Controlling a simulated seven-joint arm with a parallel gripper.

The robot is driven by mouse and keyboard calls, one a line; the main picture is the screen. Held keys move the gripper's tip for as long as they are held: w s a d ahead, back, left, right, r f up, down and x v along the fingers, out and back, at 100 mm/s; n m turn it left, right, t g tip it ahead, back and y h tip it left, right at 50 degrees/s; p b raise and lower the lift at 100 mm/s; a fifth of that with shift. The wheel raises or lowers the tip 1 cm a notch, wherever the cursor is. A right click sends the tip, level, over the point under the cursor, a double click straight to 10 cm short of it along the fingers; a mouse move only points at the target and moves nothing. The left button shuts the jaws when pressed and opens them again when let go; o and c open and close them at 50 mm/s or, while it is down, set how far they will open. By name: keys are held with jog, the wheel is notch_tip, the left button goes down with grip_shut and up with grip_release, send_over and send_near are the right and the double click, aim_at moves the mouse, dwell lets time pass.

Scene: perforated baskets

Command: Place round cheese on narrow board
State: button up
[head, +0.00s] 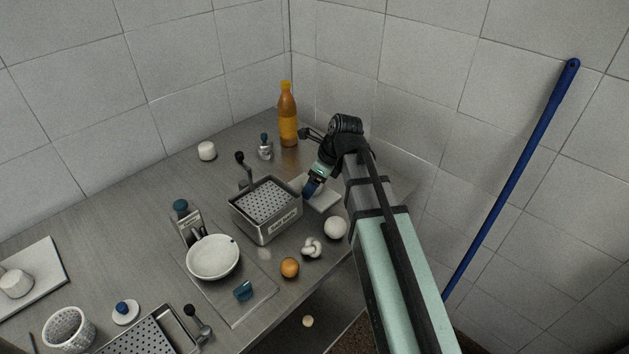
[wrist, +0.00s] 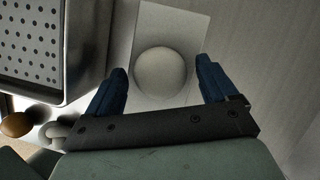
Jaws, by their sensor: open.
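The round cheese (wrist: 160,73) is a pale, smooth round piece. In the wrist view it lies within the outline of the narrow board (wrist: 181,22), a pale rectangle, and appears to rest on it. My gripper (wrist: 161,68) is open, with one blue finger on each side of the cheese and a visible gap at both sides. In the head view my gripper (head: 309,189) is low over the board (head: 325,201), just right of the metal basket. There the cheese is hidden behind my gripper.
A perforated metal basket (head: 266,211) stands close left of my gripper. A white ball (head: 335,228), a white knot (head: 312,248) and an orange ball (head: 290,267) lie near the front edge. A bottle (head: 288,117) stands behind. Another board (head: 48,262) holds a white round piece (head: 15,284).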

jog(key=v, duration=1.2)
jog(key=shift+r, duration=0.15)
jog(key=shift+w, duration=0.1)
